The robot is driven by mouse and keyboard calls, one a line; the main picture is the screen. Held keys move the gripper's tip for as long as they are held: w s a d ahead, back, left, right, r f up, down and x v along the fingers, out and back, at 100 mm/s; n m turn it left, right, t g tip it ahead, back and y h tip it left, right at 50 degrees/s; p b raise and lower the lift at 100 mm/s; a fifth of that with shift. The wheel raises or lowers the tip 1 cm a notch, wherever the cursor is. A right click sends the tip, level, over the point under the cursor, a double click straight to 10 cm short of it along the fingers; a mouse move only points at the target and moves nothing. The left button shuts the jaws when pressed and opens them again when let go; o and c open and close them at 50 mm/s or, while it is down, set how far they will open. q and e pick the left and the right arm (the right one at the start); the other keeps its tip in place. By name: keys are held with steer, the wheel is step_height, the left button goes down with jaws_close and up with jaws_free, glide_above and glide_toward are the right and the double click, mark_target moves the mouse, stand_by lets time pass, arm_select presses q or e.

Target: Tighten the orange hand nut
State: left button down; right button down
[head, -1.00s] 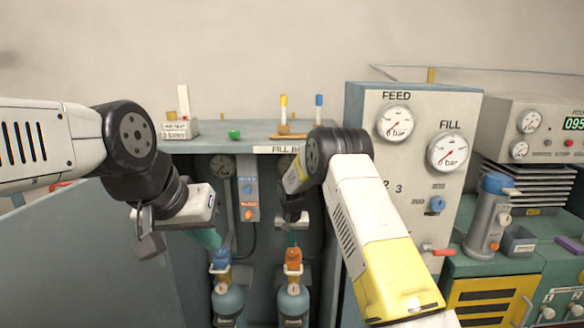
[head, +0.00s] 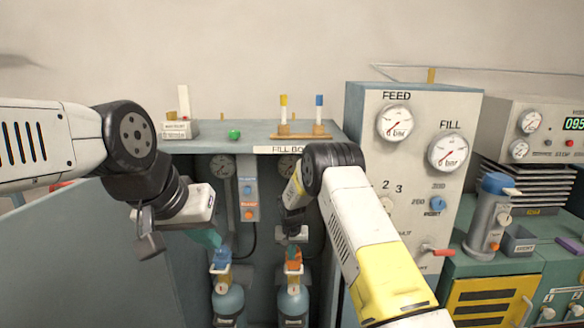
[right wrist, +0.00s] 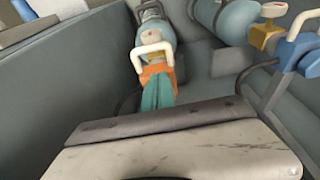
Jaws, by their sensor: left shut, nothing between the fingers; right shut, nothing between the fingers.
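The orange hand nut (head: 293,256) sits on the valve of the right blue-grey cylinder (head: 292,301) under the fill bench. In the right wrist view the orange hand nut (right wrist: 152,74) shows behind my teal fingertips. My right gripper (head: 293,243) is shut and points down at the nut from just above; its fingertips (right wrist: 158,92) overlap the nut in the picture. I cannot tell whether they touch it.
The fill panel (head: 420,180) with FEED and FILL gauges stands right of the bench. A red-handled valve (head: 436,250) sticks out at its lower edge. The bench top (head: 262,132) holds a green knob (head: 234,134) and a wooden stand with two tubes.

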steer(key=shift+w, duration=0.25)
stand_by(0.3)
steer(key=shift+d, duration=0.35)
steer(key=shift+d+r, duration=0.1)
steer(key=shift+d, duration=0.25)
steer(key=shift+w+d, duration=0.15)
steer(key=shift+d, duration=0.1)
stand_by(0.3)
steer(key=shift+s+r, duration=0.1)
steer(key=shift+s, duration=0.3)
steer(key=v, duration=0.3)
steer(key=w+v, duration=0.1)
steer(key=v, duration=0.1)
steer(key=shift+s+a+r, duration=0.1)
steer(key=shift+a+r, duration=0.05)
steer(key=shift+r, duration=0.2)
